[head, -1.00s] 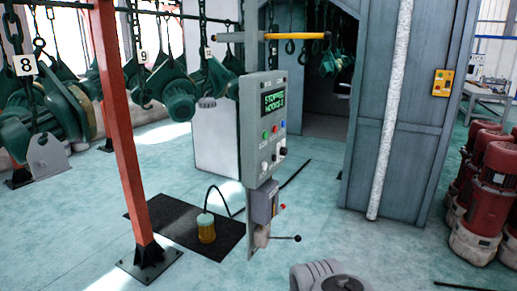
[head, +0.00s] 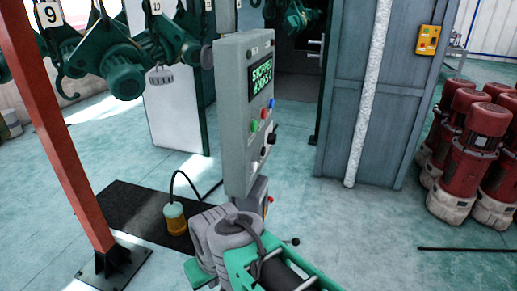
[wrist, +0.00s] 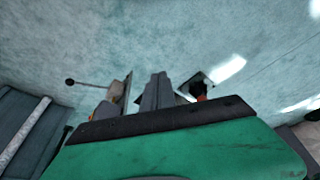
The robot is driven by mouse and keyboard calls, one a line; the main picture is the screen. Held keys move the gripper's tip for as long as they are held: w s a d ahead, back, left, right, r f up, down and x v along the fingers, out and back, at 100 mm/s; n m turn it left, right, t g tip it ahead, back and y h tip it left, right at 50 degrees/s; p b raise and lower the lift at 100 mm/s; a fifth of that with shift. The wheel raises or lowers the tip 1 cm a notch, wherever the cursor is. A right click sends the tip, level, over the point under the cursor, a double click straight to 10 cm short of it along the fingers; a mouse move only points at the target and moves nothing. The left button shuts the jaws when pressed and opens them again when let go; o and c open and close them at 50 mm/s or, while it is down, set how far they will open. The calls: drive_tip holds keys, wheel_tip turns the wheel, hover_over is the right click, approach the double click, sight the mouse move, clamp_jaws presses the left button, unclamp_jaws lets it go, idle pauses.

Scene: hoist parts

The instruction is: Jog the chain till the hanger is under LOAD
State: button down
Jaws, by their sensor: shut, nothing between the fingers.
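The grey control panel (head: 246,110) stands on a post in the middle of the head view. Its green-lit screen (head: 262,80) reads STOPPED over a second line I cannot read fully. Green, red and blue buttons (head: 263,112) and dark knobs (head: 271,137) sit below. Hangers carrying dark green parts (head: 122,72) hang at upper left, with tags 9 (head: 49,14) and 10 (head: 155,7). No LOAD sign is visible. My gripper (wrist: 157,92) is shut and empty in the wrist view, apart from the panel; its fingertips are not clear in the head view.
A ball-ended lever (head: 293,241) sticks out low on the post; it also shows in the wrist view (wrist: 71,82). An orange-red post (head: 50,130) is left, red motors (head: 475,150) right.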

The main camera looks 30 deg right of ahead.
drive_tip(key=w+d+r+m+t+y+p, duration=0.1)
drive_tip(key=w+d+m+t+p, duration=0.1)
drive_tip(key=w+d+m, duration=0.55)
drive_tip(key=w+d+r+m+t+p, duration=0.25)
drive_tip(key=w+d+m, duration=0.25)
drive_tip(key=d+m, duration=0.5)
drive_tip(key=d+r+m+t+h+p, duration=0.1)
drive_tip(key=d+r+m+t, duration=0.2)
drive_tip(key=d+m, duration=0.4)
drive_tip(key=d+r+m+t+h+p, duration=0.1)
drive_tip(key=d+r+m+t, duration=0.2)
drive_tip(key=d, duration=1.1)
wheel_tip(320, 180, up, 3)
drive_tip(key=m, duration=0.4)
drive_tip(key=shift+d+f+t, duration=0.15)
drive_tip(key=shift+f+t, duration=0.05)
drive_tip(key=shift+t, duration=0.15)
